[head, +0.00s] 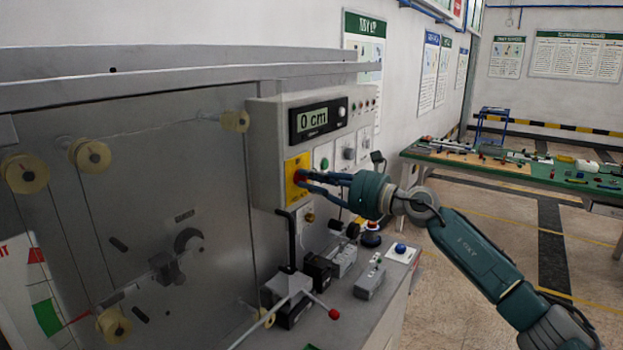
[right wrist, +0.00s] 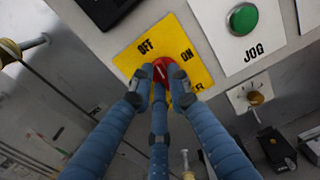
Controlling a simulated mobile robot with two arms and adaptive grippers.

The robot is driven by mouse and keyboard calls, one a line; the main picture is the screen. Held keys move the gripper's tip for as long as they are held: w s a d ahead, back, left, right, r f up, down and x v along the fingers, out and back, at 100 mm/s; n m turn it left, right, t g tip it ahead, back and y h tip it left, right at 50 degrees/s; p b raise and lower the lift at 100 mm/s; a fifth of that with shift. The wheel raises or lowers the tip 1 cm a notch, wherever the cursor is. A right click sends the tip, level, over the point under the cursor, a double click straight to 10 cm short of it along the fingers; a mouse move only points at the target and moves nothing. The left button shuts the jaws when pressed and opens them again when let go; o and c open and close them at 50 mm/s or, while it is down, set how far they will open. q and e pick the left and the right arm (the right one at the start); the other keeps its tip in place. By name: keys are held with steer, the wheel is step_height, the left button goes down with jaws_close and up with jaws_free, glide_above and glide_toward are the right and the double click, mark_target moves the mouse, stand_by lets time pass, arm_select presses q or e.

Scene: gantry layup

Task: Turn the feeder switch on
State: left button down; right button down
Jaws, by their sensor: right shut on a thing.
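The feeder switch is a red knob (head: 298,176) on a yellow plate (head: 291,193) on the front of the grey control box. In the right wrist view the plate (right wrist: 205,72) reads OFF at upper left and ON to the right. A pale mark on the red knob (right wrist: 161,65) seems to slant toward OFF. My right gripper (head: 304,178) is shut on the knob, with its blue fingers around it. In the right wrist view the fingertips (right wrist: 159,78) partly cover the knob. My left gripper is out of view.
Above the knob is a display (head: 318,119) reading 0 cm. A green JOG button (right wrist: 243,18) sits right of the plate. Below the box, a black upright lever (head: 291,240) and a red-tipped handle (head: 333,314) stand on the bench. A green worktable (head: 480,172) stands farther right.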

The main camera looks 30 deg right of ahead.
steer(key=shift+w+d+r+m+p, duration=0.15)
steer(key=shift+m+p, duration=1.55)
steer(key=shift+m, duration=1.05)
steer(key=shift+s+d+f+m+p, duration=0.15)
steer(key=shift+m+p, duration=1.55)
steer(key=shift+m, duration=1)
steer(key=shift+w+d+r+m+p, duration=0.15)
steer(key=shift+m+p, duration=1.55)
steer(key=shift+m, duration=1.05)
steer(key=c, duration=1.7)
jaws_free()
steer(key=shift+o, duration=0.2)
steer(key=v, duration=1.2)
